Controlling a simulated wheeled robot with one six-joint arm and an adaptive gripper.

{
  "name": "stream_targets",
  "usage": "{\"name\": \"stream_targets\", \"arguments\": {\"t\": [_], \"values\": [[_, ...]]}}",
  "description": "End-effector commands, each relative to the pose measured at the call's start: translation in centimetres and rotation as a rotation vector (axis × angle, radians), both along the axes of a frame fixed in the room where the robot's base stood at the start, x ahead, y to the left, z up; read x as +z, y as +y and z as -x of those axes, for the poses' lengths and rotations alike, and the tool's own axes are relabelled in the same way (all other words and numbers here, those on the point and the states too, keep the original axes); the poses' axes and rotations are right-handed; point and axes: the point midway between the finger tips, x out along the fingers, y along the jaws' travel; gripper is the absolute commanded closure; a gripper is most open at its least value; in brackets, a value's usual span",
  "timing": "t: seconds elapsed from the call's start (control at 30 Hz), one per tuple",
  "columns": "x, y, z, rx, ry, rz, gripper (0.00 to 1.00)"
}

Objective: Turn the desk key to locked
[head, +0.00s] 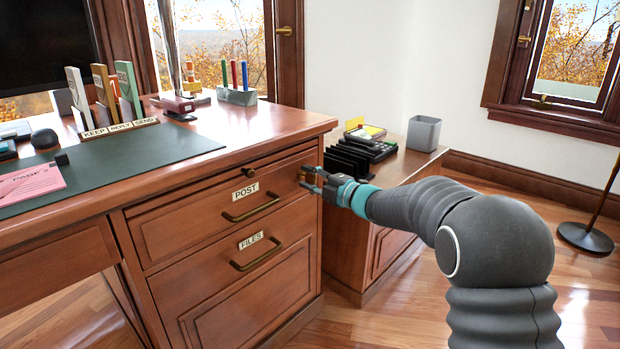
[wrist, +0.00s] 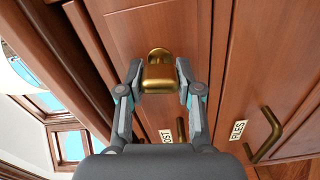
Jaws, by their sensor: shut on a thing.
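The desk key (wrist: 159,76) is a brass piece with a rounded top, standing out from the wooden desk front in the wrist view. My gripper (wrist: 159,80) has one grey finger on each side of it and is shut on it. The key is mostly hidden by the fingers there. I cannot tell from these frames whether the lock is locked.
Brass handles on the POST drawer (head: 251,208) and FILES drawer (head: 256,254) stick out nearby, with a small brass knob (head: 250,172) above. A low cabinet (head: 385,250) with black trays (head: 350,158) and a grey bin (head: 424,133) stands close beyond my gripper.

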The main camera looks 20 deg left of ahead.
Motion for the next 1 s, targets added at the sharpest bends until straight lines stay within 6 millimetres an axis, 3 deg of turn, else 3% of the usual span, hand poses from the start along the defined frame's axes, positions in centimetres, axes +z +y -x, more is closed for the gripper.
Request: {"name": "stream_targets", "arguments": {"t": [0.73,0.77,0.8,0.83,1.0], "values": [[0.38,-0.10,-0.18,-0.005,-0.082,0.027,1.00],[0.39,-0.09,-0.18,-0.005,-0.082,0.027,0.58],[0.38,-0.09,-0.17,-0.004,-0.082,0.028,0.48],[0.35,-0.08,-0.15,-0.004,-0.081,0.027,0.40],[0.20,0.07,-0.02,0.000,-0.079,0.028,0.40]]}}
